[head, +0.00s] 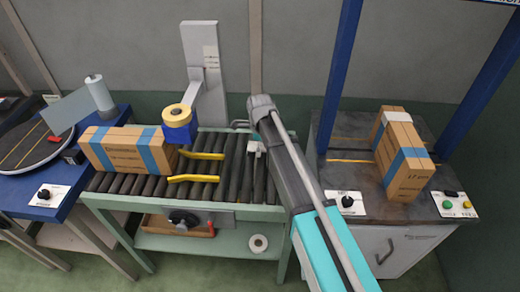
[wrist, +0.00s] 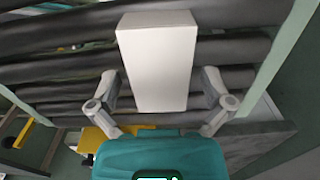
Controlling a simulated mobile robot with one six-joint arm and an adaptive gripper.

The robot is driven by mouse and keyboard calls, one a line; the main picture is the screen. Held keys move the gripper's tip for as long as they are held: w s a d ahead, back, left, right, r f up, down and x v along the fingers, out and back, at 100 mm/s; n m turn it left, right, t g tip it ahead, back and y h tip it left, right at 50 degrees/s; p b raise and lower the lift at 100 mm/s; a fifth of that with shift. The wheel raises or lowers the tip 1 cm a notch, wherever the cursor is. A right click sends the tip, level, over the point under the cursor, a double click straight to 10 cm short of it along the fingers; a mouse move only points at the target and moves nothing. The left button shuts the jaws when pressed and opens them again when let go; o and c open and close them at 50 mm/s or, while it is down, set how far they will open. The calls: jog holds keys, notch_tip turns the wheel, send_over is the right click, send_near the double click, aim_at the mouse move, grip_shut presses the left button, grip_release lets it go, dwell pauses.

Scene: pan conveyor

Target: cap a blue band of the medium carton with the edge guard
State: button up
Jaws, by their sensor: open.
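My gripper (head: 254,149) is low over the rollers at the right end of the conveyor; the arm partly hides it. In the wrist view my gripper (wrist: 161,88) is open, with one finger on each side of a plain white block (wrist: 158,60), which looks like the edge guard. Contact with the fingers is unclear. A carton (head: 108,150) with two blue bands (head: 155,150) lies on the left of the conveyor. Another carton (head: 392,152) with a blue band (head: 412,154) stands on the right bench, a white piece (head: 396,114) on its far part. Which carton is medium is unclear.
The roller conveyor (head: 230,170) carries yellow guide rails (head: 195,179). A blue tape head (head: 180,131) on a post stands beside the left carton. The right bench (head: 330,172) has a knob panel (head: 346,203), a button panel (head: 455,205) and blue uprights (head: 340,70).

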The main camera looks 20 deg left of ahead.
dwell(0.3)
jog(key=c, duration=0.7)
jog(key=shift+r, duration=0.1)
notch_tip(320, 180, up, 3)
jog(key=p, duration=0.3)
jog(key=shift+s+d+r+p, duration=1.3)
jog(key=shift+s+r+p, duration=0.4)
jog(key=shift+s, duration=0.25)
jog(key=shift+s+d+r+p, duration=1.25)
jog(key=shift+s+r+p, duration=0.35)
jog(key=shift+s, duration=0.35)
jog(key=shift+s+d+r+p, duration=1.3)
jog(key=shift+s+r+p, duration=0.4)
jog(key=shift+s, duration=0.25)
jog(key=shift+s+f, duration=0.1)
